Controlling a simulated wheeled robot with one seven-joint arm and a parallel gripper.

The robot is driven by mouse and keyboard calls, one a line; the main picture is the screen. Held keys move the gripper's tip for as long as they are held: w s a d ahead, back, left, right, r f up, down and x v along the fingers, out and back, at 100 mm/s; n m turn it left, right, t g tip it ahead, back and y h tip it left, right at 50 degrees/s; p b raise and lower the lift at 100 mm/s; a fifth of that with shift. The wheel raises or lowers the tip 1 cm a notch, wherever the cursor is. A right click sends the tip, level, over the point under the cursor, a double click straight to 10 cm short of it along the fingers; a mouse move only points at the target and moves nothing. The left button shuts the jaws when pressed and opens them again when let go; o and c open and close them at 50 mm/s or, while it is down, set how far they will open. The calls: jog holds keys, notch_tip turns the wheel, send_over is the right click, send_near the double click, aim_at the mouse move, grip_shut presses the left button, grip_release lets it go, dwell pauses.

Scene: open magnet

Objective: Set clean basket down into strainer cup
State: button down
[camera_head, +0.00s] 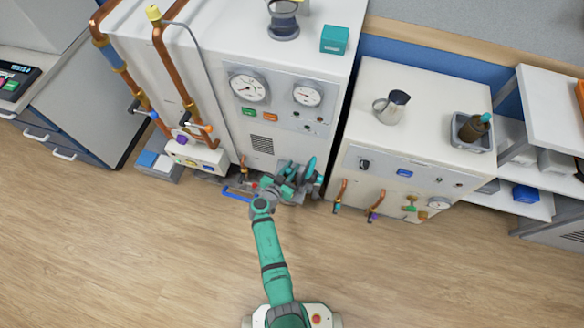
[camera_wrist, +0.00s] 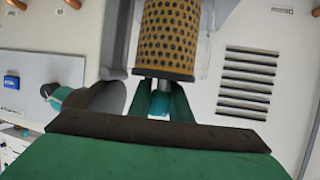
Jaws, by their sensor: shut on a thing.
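A yellow perforated basket (camera_wrist: 168,38) with a dark end rim fills the top middle of the wrist view. My gripper (camera_wrist: 163,100) has its dark green fingers at that rim end. They are shut on a small teal part between them, which appears to be the basket's grip. The basket extends away from the fingers. A grey rounded fitting (camera_wrist: 118,62) stands close on the left, with a teal knob (camera_wrist: 72,98) beside it. I cannot tell whether this is the strainer cup, or whether the basket touches it. In the head view my gripper (camera_head: 292,183) is low before the white cabinet, and the basket is hidden.
The white cabinet (camera_head: 262,110) with gauges and a vent grille (camera_wrist: 248,84) is right behind the gripper. A lower white cabinet (camera_head: 365,140) stands at right, with copper taps (camera_head: 376,203) near the floor. Copper pipes (camera_head: 160,65) run at left. The front floor (camera_head: 150,260) is clear.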

jog(key=shift+s+a+f, duration=0.15)
jog(key=shift+s+f, duration=0.15)
jog(key=shift+f, duration=0.25)
jog(key=shift+s+a+f, duration=0.15)
jog(key=shift+s+f, duration=0.15)
jog(key=shift+f, duration=0.2)
jog(key=c, duration=1.5)
grip_release()
jog(key=shift+c, duration=0.2)
jog(key=shift+d, duration=0.3)
jog(key=shift+s+a, duration=0.1)
jog(key=shift+s, duration=0.05)
jog(key=v, duration=0.3)
jog(key=r+v, duration=0.1)
jog(key=v, duration=0.2)
jog(key=w+v, duration=0.1)
jog(key=v, duration=0.2)
jog(key=shift+s+a+r, duration=0.1)
jog(key=shift+a+r, duration=0.25)
jog(key=shift+r, duration=0.05)
jog(key=shift+s+a+r, duration=0.25)
jog(key=shift+a+r, duration=0.05)
jog(key=shift+r, duration=0.1)
